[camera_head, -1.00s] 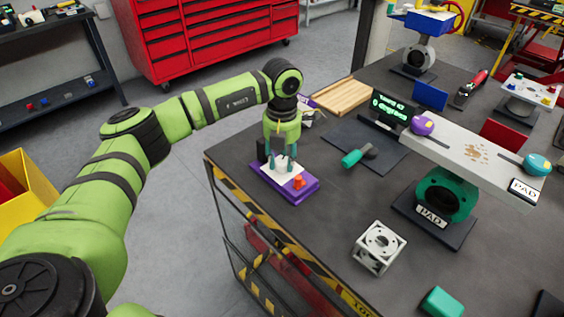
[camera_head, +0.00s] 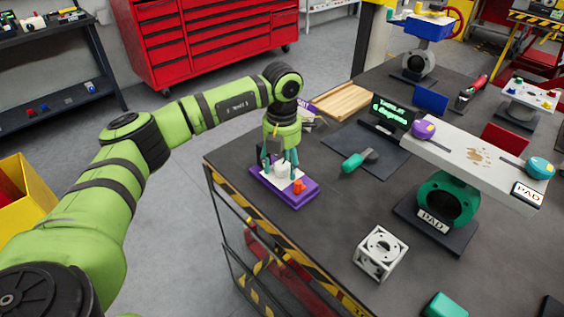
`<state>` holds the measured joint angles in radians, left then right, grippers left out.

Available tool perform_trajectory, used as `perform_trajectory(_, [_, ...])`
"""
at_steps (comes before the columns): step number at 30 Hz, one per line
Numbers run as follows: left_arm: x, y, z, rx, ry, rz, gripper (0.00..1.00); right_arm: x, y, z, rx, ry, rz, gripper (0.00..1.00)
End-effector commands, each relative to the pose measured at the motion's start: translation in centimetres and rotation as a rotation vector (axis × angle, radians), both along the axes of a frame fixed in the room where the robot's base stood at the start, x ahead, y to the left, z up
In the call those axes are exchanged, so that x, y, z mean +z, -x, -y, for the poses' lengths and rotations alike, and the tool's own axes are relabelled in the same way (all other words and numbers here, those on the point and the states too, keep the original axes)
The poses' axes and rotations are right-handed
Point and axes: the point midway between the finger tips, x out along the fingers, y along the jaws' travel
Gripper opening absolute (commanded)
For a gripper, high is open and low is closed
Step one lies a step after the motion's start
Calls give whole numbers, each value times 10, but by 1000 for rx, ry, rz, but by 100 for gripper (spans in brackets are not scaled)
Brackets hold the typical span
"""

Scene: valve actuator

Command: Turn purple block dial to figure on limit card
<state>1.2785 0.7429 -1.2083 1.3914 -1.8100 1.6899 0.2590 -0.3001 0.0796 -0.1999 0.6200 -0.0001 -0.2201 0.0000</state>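The purple block (camera_head: 297,201) lies near the table's left edge, with a white top plate, a pale round dial (camera_head: 281,171) and a small orange knob (camera_head: 299,187). My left gripper (camera_head: 281,163) points down over the block, its teal fingertips on either side of the dial. Whether the fingers press on the dial is too small to tell. A dark display (camera_head: 391,116) with green lettering stands behind; its figure is hard to read. A purple-lettered card (camera_head: 303,106) shows partly behind my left wrist; its text is mostly hidden. My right gripper is not in view.
A teal-handled tool (camera_head: 354,162) lies on a dark mat right of the block. A white cube (camera_head: 381,252) stands in front. A wooden tray (camera_head: 342,101) lies behind.

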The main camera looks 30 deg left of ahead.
Motion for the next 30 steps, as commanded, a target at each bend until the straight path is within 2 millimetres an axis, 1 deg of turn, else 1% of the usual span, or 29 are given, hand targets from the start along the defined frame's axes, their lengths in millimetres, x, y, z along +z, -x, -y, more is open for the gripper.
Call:
perform_trajectory(5, [0, 0, 0, 0, -1, 1, 60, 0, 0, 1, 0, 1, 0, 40])
perform_trajectory(7, [1, -1, 0, 1, 0, 2, 60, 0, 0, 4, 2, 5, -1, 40])
perform_trajectory(11, [12, -1, 0, 1, 1, 5, 60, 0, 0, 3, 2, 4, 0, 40])
perform_trajectory(14, [29, -2, 0, 0, 0, 7, 60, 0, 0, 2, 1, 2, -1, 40])
perform_trajectory(21, [81, -1, 0, 1, 1, 5, 60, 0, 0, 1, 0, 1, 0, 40])
perform_trajectory(24, [98, -1, 0, 0, 0, 4, 60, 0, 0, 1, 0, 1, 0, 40])
perform_trajectory(27, [110, -1, 0, 1, 0, 2, 60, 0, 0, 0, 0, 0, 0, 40])
perform_trajectory(30, [118, -1, 0, 0, 0, 2, 60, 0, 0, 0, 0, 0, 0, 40])
